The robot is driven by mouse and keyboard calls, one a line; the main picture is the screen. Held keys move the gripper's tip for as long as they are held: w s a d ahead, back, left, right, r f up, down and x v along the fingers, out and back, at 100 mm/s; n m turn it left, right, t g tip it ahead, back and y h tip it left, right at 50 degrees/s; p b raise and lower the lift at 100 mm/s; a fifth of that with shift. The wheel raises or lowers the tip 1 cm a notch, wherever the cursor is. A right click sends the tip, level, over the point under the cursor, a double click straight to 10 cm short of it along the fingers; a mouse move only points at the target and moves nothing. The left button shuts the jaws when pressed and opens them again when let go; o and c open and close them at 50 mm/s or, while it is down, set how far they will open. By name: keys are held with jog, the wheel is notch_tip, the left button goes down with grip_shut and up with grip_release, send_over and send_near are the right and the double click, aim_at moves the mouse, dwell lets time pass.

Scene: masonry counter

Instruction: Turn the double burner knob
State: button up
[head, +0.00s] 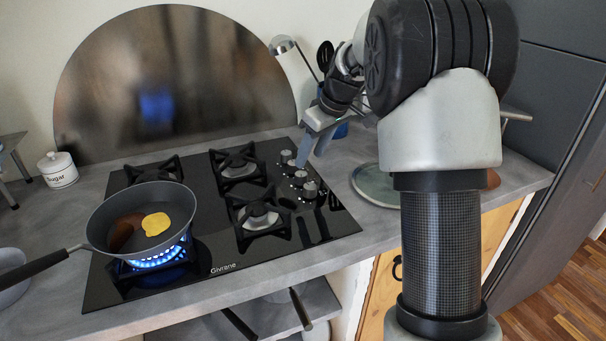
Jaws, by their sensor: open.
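A black glass hob (205,240) is set in the grey counter. Several silver and black knobs (300,178) stand in a row along its right side. I cannot tell from labels which one is the double burner knob. My gripper (306,158) is open, pointing down over the far end of the knob row. A pale finger hides part of the far knobs, and I cannot tell whether it touches one. The front-left burner has a lit blue flame (160,258).
A dark pan (97,232) holding a yellow and a brown piece sits on the flame, its handle pointing left. A sugar jar (58,170) is back left. A greenish round plate (374,186) lies right of the hob. A utensil holder (340,130) stands behind my gripper.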

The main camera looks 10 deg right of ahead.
aim_at(302, 174)
jog(key=b+x, duration=0.1)
jog(key=x, duration=0.6)
jog(key=shift+w+a+f, duration=0.1)
jog(key=shift+w+f, duration=0.1)
jog(key=shift+f, duration=0.15)
jog(key=c, duration=1.1)
jog(key=shift+o, duration=0.2)
